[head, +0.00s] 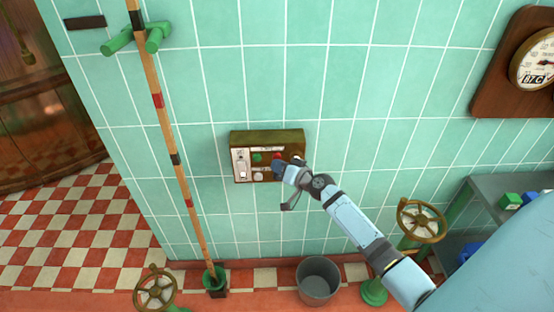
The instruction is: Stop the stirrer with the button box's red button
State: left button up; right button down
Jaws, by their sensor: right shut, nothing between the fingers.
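The button box (267,138) is an olive-brown box on the green tiled wall. Its face carries a white switch plate (241,164) at the left, a green button (257,157), and a red button (277,156) to the right of the green one. My right gripper (277,164) is shut and empty, with its tip at the box face just at the lower edge of the red button. I cannot tell whether the tip touches the button. The gripper and wrist hide the lower right part of the box. My left gripper is out of view, and the stirrer is not seen.
A striped wooden pole (170,137) stands left of the box, passing a green wall bracket (137,38). Below are a grey bucket (318,282) and brass handwheels, one at the left (155,290) and one at the right (421,221). A dial gauge (540,60) hangs at the upper right.

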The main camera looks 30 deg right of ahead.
jog(key=shift+w+d, duration=0.1)
jog(key=shift+w, duration=0.05)
dwell(0.3)
jog(key=shift+s+a, duration=0.45)
jog(key=shift+s, duration=0.3)
jog(key=shift+s, duration=0.1)
jog(key=s+a, duration=0.1)
jog(key=s, duration=0.1)
jog(key=s+a, duration=0.1)
jog(key=s, duration=0.1)
jog(key=shift+a+p, duration=0.3)
jog(key=shift+p, duration=0.1)
dwell(0.5)
